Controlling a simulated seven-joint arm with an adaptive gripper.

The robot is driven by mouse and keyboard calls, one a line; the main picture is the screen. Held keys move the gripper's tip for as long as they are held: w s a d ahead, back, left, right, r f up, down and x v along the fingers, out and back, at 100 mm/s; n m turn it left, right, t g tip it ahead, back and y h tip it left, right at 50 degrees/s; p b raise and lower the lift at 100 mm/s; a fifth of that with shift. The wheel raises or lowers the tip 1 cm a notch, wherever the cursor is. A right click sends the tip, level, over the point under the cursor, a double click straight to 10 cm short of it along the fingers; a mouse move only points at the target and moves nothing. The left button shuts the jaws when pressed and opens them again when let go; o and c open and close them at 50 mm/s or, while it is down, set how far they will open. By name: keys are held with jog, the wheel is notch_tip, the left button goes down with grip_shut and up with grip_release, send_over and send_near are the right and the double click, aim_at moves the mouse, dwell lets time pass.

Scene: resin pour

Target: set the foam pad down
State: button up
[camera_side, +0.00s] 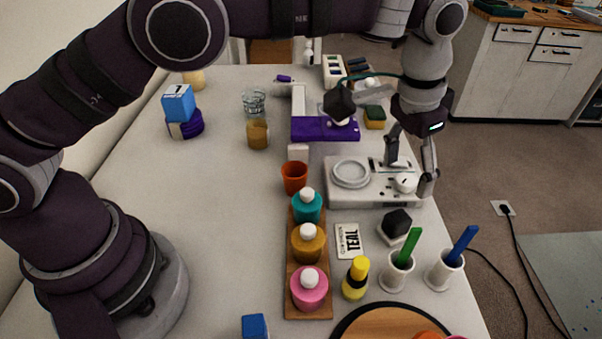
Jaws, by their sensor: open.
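My gripper (411,178) is open and points down over the right part of a white bench device (342,197) with a round plate (351,174). A round white knob (405,183) shows near its fingertips. I see nothing held between the fingers. A small yellow and dark green sponge-like block (375,117) lies behind the device, apart from my gripper; it may be the foam pad, but I cannot tell for certain. A dark faceted block (397,222) sits on a white base in front of the device.
A wooden rack (309,312) holds teal, amber and pink bottles. An orange cup (294,177), a label card (348,241), a yellow bottle (355,280) and white holders with green (396,275) and blue (443,271) sticks stand nearby. A purple stand (318,129) is behind. The table's left middle is clear.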

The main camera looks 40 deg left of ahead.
jog(key=s+a+r+n+t, duration=0.2)
jog(key=s+a+r, duration=0.2)
jog(key=a+r, duration=0.6)
jog(key=s+a+f+n+t, duration=0.2)
jog(key=s+a, duration=0.7)
jog(key=s, duration=0.4)
jog(key=shift+a+y, duration=0.25)
jog(key=shift+y, duration=0.15)
